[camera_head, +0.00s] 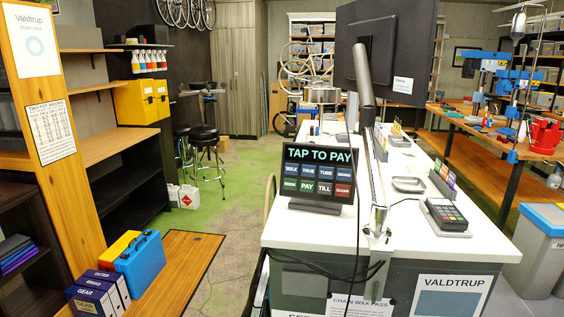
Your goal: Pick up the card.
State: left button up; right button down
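Neither of my grippers is in view. No single loose card stands out clearly on the white counter (412,240). A small rack of coloured cards or leaflets (443,177) stands near the counter's right edge. A second group of coloured upright pieces (381,141) stands further back, too small to tell apart. A dark card terminal (446,215) with a keypad lies at the right front. A shallow grey tray (408,184) sits behind it and looks empty.
A "TAP TO PAY" screen (318,177) stands at the counter's left. A grey pole (372,160) and black cables rise in the middle, below a large dark monitor (385,55). Grey bins (538,255) stand at right. Floor (235,190) is open at left.

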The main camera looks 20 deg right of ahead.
aim_at(444, 170)
jog(key=z, duration=1.75)
